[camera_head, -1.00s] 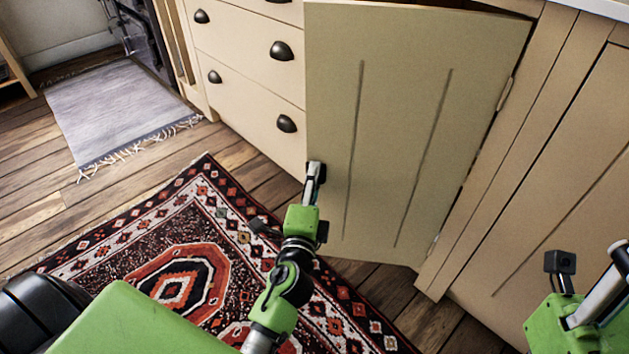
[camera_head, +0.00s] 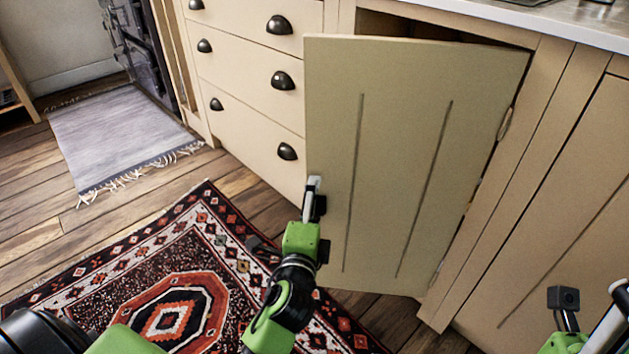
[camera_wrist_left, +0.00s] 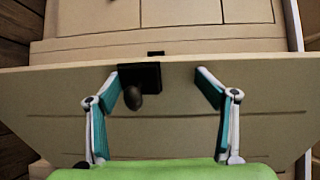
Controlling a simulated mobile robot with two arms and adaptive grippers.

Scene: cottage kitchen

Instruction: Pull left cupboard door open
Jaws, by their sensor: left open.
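The beige cupboard door (camera_head: 400,160) is partly open, hinged on its right side, with a dark gap above its top edge. My left gripper (camera_head: 314,188) is at the door's free left edge. In the left wrist view, the open fingers of my left gripper (camera_wrist_left: 158,76) stand either side of a dark knob (camera_wrist_left: 134,98) on a dark square plate. The knob is nearer the left finger, and I see no finger closed on it. The knob is hidden in the head view. My right gripper (camera_head: 612,300) is partly in view at the lower right, its fingertips unclear.
Drawers with dark cup handles (camera_head: 283,80) stand left of the door. A white counter (camera_head: 480,20) runs above. A patterned red rug (camera_head: 150,285) and a grey rug (camera_head: 115,125) lie on the wooden floor. Another cupboard front (camera_head: 560,230) is at right.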

